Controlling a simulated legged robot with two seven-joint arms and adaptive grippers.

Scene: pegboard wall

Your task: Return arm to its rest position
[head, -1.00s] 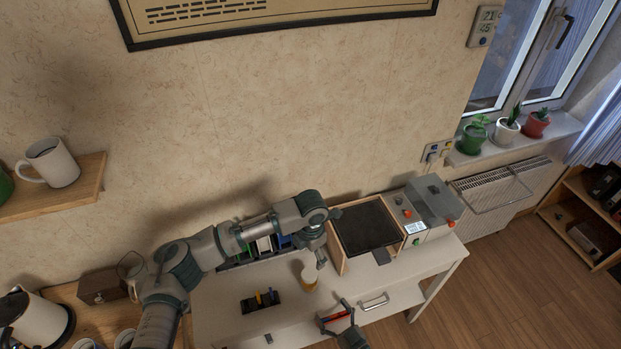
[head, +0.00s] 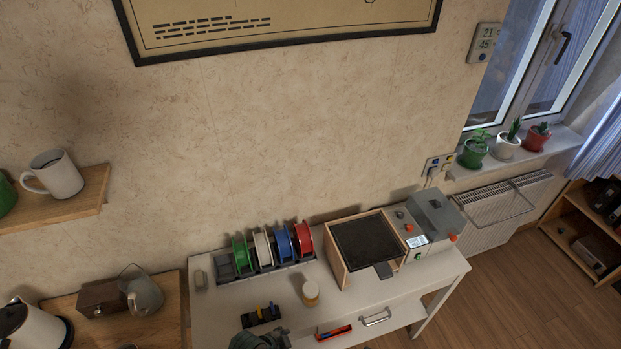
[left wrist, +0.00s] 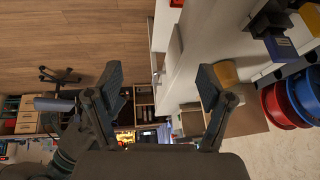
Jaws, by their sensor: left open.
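My left gripper (left wrist: 160,85) is open in the left wrist view. Its two dark fingers stand wide apart with nothing between them. In the head view only a grey-green joint of my arm (head: 260,340) shows at the bottom edge, in front of the white table (head: 220,312); no gripper fingers can be made out there. My right gripper cannot be seen.
The table holds a spool rack with green, white, blue and red spools (head: 303,240), an amber-and-white jar (head: 310,293), a black tool block (head: 262,316), a wood-framed box (head: 366,245) and a grey control box (head: 430,222). A side table with a kettle (head: 25,325) stands left.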

